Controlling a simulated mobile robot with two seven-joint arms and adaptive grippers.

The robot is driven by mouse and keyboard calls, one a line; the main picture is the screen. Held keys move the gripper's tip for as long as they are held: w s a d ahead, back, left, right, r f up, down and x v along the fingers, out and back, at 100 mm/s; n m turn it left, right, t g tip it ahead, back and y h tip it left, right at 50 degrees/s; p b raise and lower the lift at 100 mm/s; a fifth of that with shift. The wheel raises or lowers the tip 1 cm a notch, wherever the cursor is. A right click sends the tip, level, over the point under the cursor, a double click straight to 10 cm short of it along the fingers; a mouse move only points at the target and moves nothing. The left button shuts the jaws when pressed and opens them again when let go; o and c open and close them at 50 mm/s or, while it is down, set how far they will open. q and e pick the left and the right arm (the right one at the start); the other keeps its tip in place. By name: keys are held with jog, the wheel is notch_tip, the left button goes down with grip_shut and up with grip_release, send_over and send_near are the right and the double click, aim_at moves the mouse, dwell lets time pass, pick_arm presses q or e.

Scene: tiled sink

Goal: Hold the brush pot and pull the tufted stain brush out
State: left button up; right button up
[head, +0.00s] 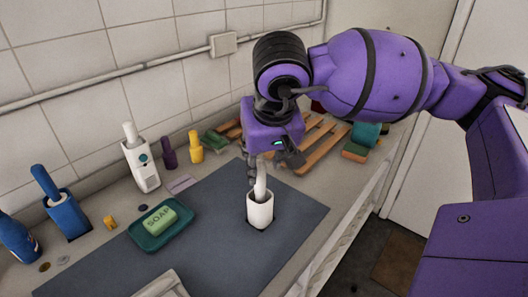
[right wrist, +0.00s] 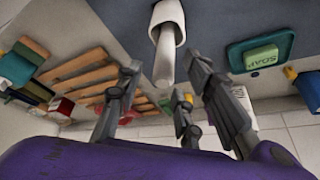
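A white brush pot (head: 260,213) stands upright on the dark mat (head: 210,235), and it also shows at the top of the right wrist view (right wrist: 168,14). The white handle of the brush (head: 261,180) sticks up out of it; its tufted end is hidden inside the pot. In the right wrist view the handle (right wrist: 164,62) points in between my fingers. My right gripper (head: 270,165) is above the pot, pointing down, its fingers apart around the handle's top. I see a gap between the fingers and the handle (right wrist: 172,105). My left gripper is not in view.
A green soap dish (head: 153,237) with soap lies left of the pot. A white brush holder (head: 145,178) and a blue one (head: 70,218) stand by the tiled wall. A wooden rack (head: 323,150) is behind my right gripper.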

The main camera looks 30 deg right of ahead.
aim_at(260, 192)
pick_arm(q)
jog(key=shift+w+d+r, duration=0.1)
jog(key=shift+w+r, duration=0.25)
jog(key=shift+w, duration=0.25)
pick_arm(e)
jog(key=shift+x, duration=2.1)
jog(key=shift+c, duration=0.4)
